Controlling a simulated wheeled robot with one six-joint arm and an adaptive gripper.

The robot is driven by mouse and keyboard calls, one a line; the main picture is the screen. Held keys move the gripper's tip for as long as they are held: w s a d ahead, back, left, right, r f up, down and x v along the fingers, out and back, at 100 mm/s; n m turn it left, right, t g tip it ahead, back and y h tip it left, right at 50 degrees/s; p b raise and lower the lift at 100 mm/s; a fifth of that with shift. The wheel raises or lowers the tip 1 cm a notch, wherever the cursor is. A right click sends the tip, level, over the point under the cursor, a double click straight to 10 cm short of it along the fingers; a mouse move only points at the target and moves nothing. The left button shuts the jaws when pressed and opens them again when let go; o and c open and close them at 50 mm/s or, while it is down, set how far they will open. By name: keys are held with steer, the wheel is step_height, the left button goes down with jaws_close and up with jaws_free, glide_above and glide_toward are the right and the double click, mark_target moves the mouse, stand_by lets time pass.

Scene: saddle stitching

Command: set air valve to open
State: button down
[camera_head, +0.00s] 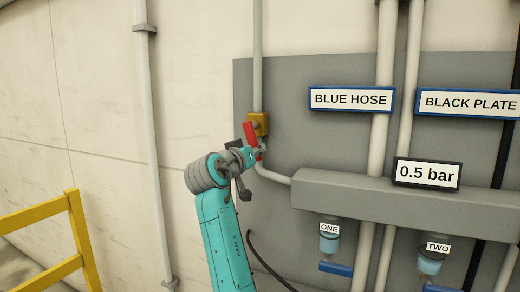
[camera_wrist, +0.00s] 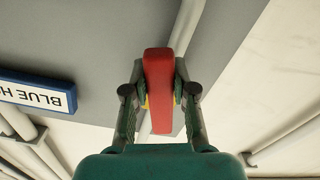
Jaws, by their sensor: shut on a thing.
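The air valve has a brass-yellow body (camera_head: 261,122) on a thin vertical pipe against the grey wall panel. Its red lever (camera_head: 250,134) sits at the body's left front and slants down to the right, close to the line of the pipe. My gripper (camera_head: 256,152) is at the lever's lower part. In the wrist view the red lever (camera_wrist: 158,90) lies between the two fingers of my gripper (camera_wrist: 159,78), which are shut on it. A bit of yellow valve body shows behind the lever; most of it is hidden there.
Right of the valve are the BLUE HOSE sign (camera_head: 351,99), the BLACK PLATE sign (camera_head: 470,103), and a grey box beam (camera_head: 390,205) with a 0.5 bar display (camera_head: 427,173). Blue-handled units ONE (camera_head: 329,238) and TWO (camera_head: 432,258) hang below. A yellow railing (camera_head: 45,235) stands lower left.

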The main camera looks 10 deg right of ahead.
steer(key=shift+w+a+f+m, duration=0.1)
steer(key=shift+w+a+m, duration=0.3)
steer(key=shift+m, duration=0.5)
steer(key=shift+w+a+f+m, duration=0.1)
steer(key=shift+w+a+m, duration=0.15)
steer(key=shift+a+m, duration=0.45)
steer(key=shift+d+m, duration=0.15)
steer(key=shift+m, duration=0.15)
steer(key=c, duration=0.9)
jaws_free()
steer(key=v, duration=1.2)
